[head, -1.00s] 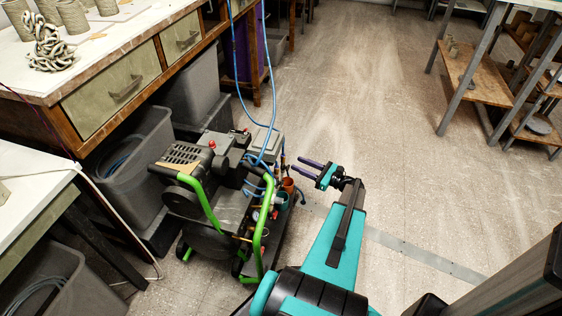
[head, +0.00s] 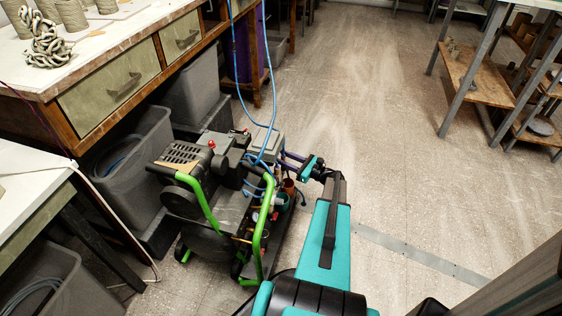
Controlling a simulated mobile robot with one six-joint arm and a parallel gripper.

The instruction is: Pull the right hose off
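A wheeled compressor with green handles (head: 207,205) stands on the floor left of my arm. Two blue hoses hang down to its right end: a left one (head: 237,75) and a right one (head: 270,75). Their lower ends run among the fittings there, too small and crowded to make out clearly. My gripper (head: 283,160) points left, with its dark purple fingers beside these fittings. The fingers look apart, so it appears open. Its tips are close to the fittings, and I cannot tell whether they touch or surround a hose.
An orange-brown cup (head: 289,187) and other small parts sit on the compressor just below my gripper. A workbench with drawers (head: 110,95) and grey bins (head: 130,165) stand at left. A shelf (head: 475,80) stands at right. The floor between is clear.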

